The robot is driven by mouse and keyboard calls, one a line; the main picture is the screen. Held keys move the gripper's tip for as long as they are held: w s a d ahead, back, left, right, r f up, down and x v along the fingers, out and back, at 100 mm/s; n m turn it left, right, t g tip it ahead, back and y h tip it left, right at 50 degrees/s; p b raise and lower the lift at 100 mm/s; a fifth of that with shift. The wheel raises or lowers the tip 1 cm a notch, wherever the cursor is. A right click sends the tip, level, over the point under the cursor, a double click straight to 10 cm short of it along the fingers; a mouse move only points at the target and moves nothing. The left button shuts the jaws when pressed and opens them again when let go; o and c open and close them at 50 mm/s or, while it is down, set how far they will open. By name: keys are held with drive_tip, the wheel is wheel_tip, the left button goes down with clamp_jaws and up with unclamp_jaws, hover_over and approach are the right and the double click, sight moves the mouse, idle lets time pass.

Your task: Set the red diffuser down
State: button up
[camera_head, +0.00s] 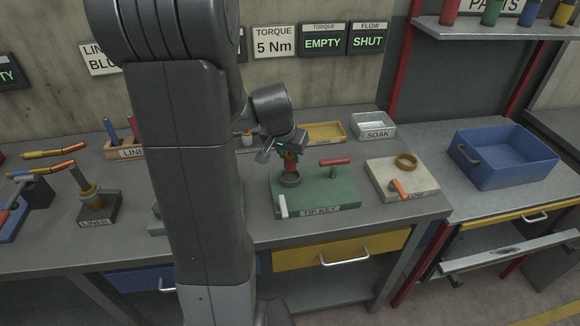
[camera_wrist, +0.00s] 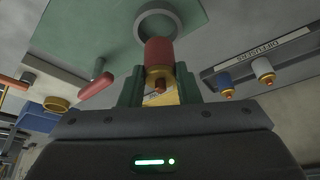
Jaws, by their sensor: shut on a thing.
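The red diffuser (camera_wrist: 158,52), a red cylinder with a brass-coloured end, is between the green fingers of my gripper (camera_wrist: 158,82) in the wrist view. My gripper is shut on it. In the head view the red diffuser (camera_head: 290,166) hangs below my gripper (camera_head: 288,152), just over a grey ring (camera_head: 290,181) on the green board (camera_head: 335,192). The ring also shows in the wrist view (camera_wrist: 140,24), at the diffuser's far end. I cannot tell whether the diffuser touches or enters the ring.
A red-handled tool (camera_head: 334,162) and a white peg (camera_head: 283,206) are on the green board. A pale board with a brass ring (camera_head: 406,161) is right of it. Blue (camera_wrist: 225,84) and white (camera_wrist: 262,68) diffusers stand by a label. A blue bin (camera_head: 505,160) is far right.

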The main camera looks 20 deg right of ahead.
sight(287, 160)
drive_tip(key=shift+f, duration=2.15)
drive_tip(key=shift+f, duration=0.2)
drive_tip(key=o, duration=1)
drive_tip(key=shift+r, duration=0.15)
drive_tip(key=shift+a+r, duration=0.15)
drive_tip(key=shift+r, duration=0.45)
drive_tip(key=v, duration=1.1)
drive_tip(key=shift+s+f, duration=0.1)
drive_tip(key=shift+s, duration=0.1)
